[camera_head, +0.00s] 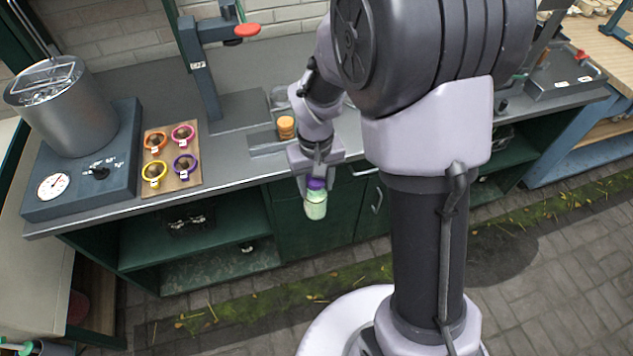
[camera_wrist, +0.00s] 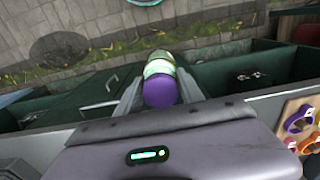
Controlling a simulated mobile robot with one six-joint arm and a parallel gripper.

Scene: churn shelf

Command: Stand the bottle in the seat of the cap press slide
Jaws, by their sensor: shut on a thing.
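A small bottle (camera_head: 316,208) with a pale green body and a purple cap hangs upright in my gripper (camera_head: 316,181), in front of the counter's front edge. In the wrist view the purple cap (camera_wrist: 160,91) sits between the two fingers of my gripper (camera_wrist: 159,86), which is shut on the bottle. The cap press (camera_head: 205,85) is a dark grey column with a red knob, on the counter up and left of the bottle. A flat grey slide (camera_head: 266,142) reaches from its base toward the front edge. I cannot make out the seat clearly.
Green cabinets (camera_head: 310,225) stand below the counter.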

